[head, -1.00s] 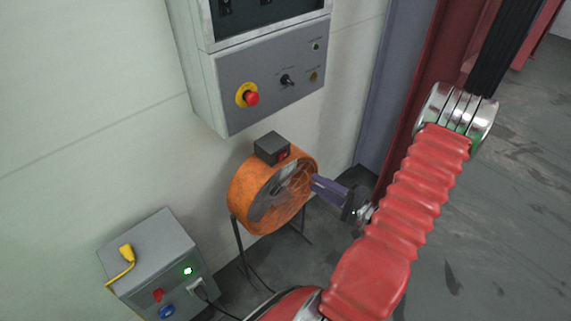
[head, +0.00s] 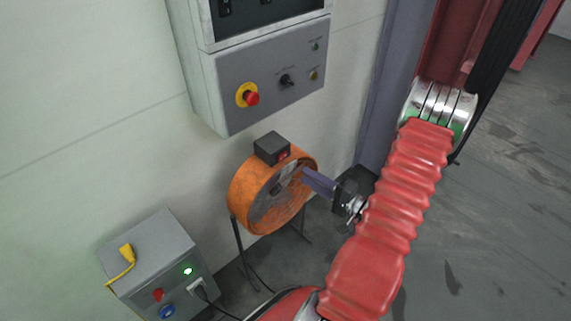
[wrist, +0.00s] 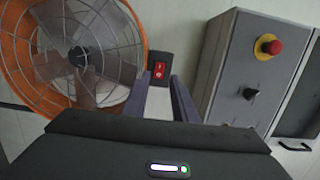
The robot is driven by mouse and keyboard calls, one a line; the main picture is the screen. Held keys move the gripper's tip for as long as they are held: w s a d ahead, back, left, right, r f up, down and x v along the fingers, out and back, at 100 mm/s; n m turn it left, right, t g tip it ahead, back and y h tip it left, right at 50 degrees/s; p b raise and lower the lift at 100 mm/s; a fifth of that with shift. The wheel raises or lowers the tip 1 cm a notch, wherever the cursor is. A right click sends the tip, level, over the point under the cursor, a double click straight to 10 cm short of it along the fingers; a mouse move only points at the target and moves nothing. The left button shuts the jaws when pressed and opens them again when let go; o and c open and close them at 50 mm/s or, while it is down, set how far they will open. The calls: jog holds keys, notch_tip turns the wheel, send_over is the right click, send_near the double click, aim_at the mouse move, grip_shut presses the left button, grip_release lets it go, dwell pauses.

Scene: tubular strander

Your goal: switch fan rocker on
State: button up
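The orange drum fan (head: 240,190) stands on thin dark legs by the wall. A dark switch box (head: 271,147) sits on top of it, with the red fan rocker (head: 283,155) on its face. In the wrist view the red rocker (wrist: 160,70) with white marks shows beyond and between my fingertips; which side is pressed I cannot tell. My gripper (wrist: 160,84) is open and empty, its two purple fingers apart. In the head view my gripper (head: 304,174) is in front of the fan, just below and right of the rocker; contact is not visible.
A grey control cabinet (head: 225,75) with a red emergency button (head: 251,97) and black knob (head: 286,80) hangs above the fan. A grey floor box (head: 145,255) with a lit green lamp and plugged cable stands at the lower left. Open floor lies right.

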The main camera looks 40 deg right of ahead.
aim_at(279, 160)
jog(key=w, duration=0.3)
jog(key=w+a, duration=0.1)
jog(key=w, duration=0.2)
jog(key=w+a, duration=0.1)
jog(key=w, duration=0.3)
jog(key=shift+c, duration=0.5)
grip_shut()
